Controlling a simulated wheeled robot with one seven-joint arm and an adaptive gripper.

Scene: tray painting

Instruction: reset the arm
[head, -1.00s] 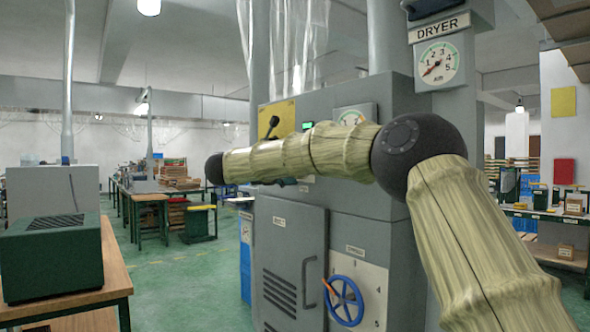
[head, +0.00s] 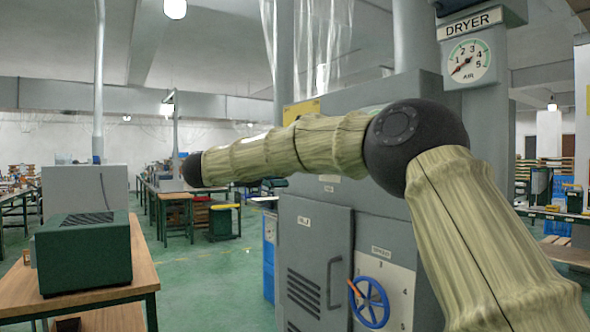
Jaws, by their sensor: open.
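My arm, in a pale ribbed cover with dark round joints, crosses the head view from the lower right up to an elbow and then out to the left. Its far end is a dark joint at the left, in front of the background tables. My gripper does not show in this view, so its fingers and anything near them are hidden.
A grey dryer cabinet (head: 316,235) with a blue handwheel (head: 369,302) stands close behind my arm. A dial (head: 469,63) is above it. A green box (head: 84,262) sits on a wooden table (head: 146,262) at left. Green floor (head: 222,285) lies open between them.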

